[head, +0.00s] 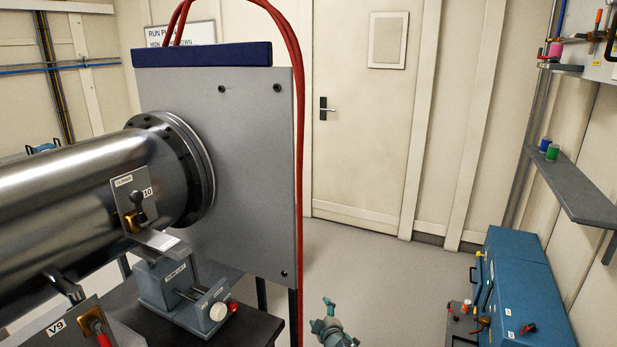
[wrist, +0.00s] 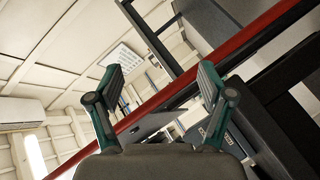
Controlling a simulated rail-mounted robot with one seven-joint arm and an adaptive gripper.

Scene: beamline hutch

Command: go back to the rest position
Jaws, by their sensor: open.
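My gripper (head: 328,318) shows at the bottom of the head view, right of the red hose and low in front of the floor. In the wrist view its two green fingers (wrist: 160,88) are spread apart with nothing held between them. The fingers point up and away in that view. Most of my arm is outside the head view.
A steel beam pipe (head: 80,195) meets a grey plate (head: 245,150) at left. A red hose (head: 300,200) hangs close to my gripper and also crosses the wrist view (wrist: 180,85). A blue cabinet (head: 515,280) stands right. Floor (head: 380,265) between is clear.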

